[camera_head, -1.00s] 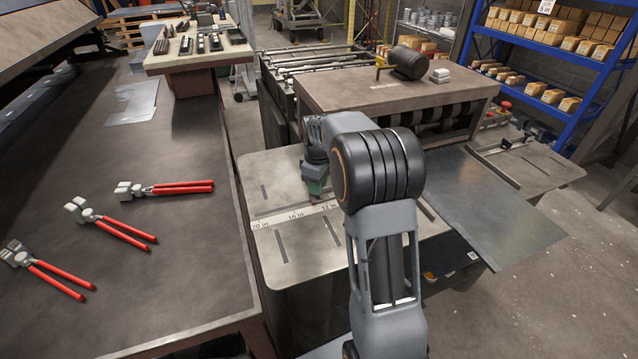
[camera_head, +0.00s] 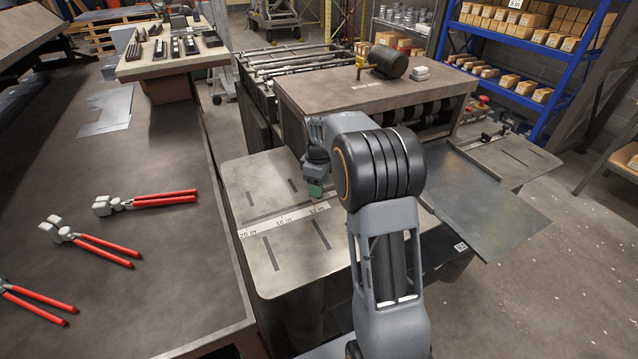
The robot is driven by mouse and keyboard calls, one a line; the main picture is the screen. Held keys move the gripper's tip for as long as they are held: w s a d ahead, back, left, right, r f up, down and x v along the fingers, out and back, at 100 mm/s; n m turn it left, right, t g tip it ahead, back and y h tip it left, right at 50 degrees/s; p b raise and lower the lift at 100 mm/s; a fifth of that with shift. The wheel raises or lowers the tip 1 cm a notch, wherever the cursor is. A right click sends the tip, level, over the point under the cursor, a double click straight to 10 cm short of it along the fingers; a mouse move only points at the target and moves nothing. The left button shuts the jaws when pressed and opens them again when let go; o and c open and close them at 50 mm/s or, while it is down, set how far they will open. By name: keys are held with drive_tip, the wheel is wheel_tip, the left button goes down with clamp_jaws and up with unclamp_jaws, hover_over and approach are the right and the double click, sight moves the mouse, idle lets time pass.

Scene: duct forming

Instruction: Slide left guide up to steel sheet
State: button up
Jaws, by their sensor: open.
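The steel sheet (camera_head: 490,205) is a flat grey plate lying at the right side of the machine's feed table (camera_head: 262,190); its right part overhangs the front edge. Its left edge is hidden behind my arm. My gripper (camera_head: 317,194) points down, low over the left half of the table by the 12 in mark of the scale (camera_head: 285,219). It is small and partly hidden by my arm, and I see nothing held in it.
The forming machine (camera_head: 375,92) stands behind the table with a motor (camera_head: 388,61) on top. A dark workbench (camera_head: 120,260) with several red-handled tools is at the left. A dark clamp-like piece (camera_head: 493,137) sits at the table's right end. Open floor is at the right.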

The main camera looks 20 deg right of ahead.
drive_tip(key=shift+r, duration=0.1)
wheel_tip(320, 180, up, 14)
idle(0.5)
drive_tip(key=shift+f, duration=0.2)
idle(0.3)
drive_tip(key=s+a+f+m+t, duration=0.1)
drive_tip(key=s+a+f+m, duration=0.1)
drive_tip(key=s, duration=0.5)
drive_tip(key=s+a+f+m+t, duration=0.1)
drive_tip(key=s+a+f+m, duration=0.1)
drive_tip(key=s, duration=0.6)
drive_tip(key=s+a+f+m+t, duration=0.1)
drive_tip(key=s+a+m, duration=0.3)
drive_tip(key=s, duration=0.4)
drive_tip(key=shift+s+a+f+m+t, duration=0.15)
drive_tip(key=shift+a+f+m+t, duration=0.2)
drive_tip(key=shift+f+m, duration=0.4)
